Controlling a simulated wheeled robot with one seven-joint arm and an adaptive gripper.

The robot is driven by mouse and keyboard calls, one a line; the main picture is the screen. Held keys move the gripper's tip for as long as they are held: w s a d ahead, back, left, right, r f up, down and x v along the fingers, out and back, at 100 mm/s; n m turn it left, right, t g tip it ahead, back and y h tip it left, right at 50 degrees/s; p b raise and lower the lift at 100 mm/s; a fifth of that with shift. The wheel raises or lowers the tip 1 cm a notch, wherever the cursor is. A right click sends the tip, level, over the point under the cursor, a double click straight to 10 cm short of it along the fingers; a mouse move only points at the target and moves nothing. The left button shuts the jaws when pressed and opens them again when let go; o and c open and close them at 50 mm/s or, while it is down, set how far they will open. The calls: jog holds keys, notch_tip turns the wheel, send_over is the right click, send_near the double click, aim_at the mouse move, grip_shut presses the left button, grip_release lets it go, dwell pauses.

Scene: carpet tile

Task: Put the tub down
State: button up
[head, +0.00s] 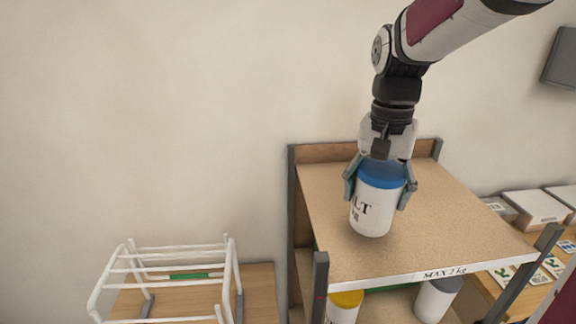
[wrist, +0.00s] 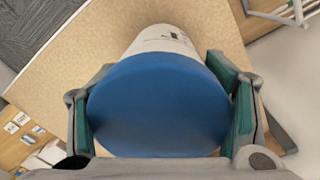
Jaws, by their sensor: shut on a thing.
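The tub (head: 371,212) is white with a blue lid and dark lettering that ends in "LT". My gripper (head: 379,187) is shut on it from above, with a finger on each side near the lid. The tub is slightly tilted and over the top board of the shelf unit (head: 450,215); I cannot tell whether its base touches the board. In the wrist view the blue lid (wrist: 158,105) fills the middle between my two green-padded fingers and hides most of the tub body.
The top board is otherwise bare, with grey corner posts and a front label (head: 444,273) reading "MAX 2 kg". Below stand a yellow-lidded tub (head: 345,305) and a grey-lidded tub (head: 436,300). A white wire rack (head: 165,262) is at left; boxes (head: 535,208) are at right.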

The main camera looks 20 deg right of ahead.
aim_at(380, 170)
jog(key=shift+f, duration=1.2)
jog(key=o, duration=2.1)
jog(key=shift+c, duration=0.2)
notch_tip(380, 170, up, 12)
jog(key=shift+f+b, duration=0.2)
jog(key=shift+b, duration=0.15)
jog(key=shift+s+a+r, duration=0.1)
jog(key=shift+s+a, duration=0.05)
jog(key=shift+a, duration=0.15)
jog(key=s+a+f+n+t, duration=0.5)
jog(key=s+a+f+n, duration=0.1)
jog(key=s+a+n, duration=0.3)
jog(key=shift+s+a+f+t, duration=0.2)
jog(key=shift+s+a+t, duration=0.1)
jog(key=shift+s+a, duration=0.25)
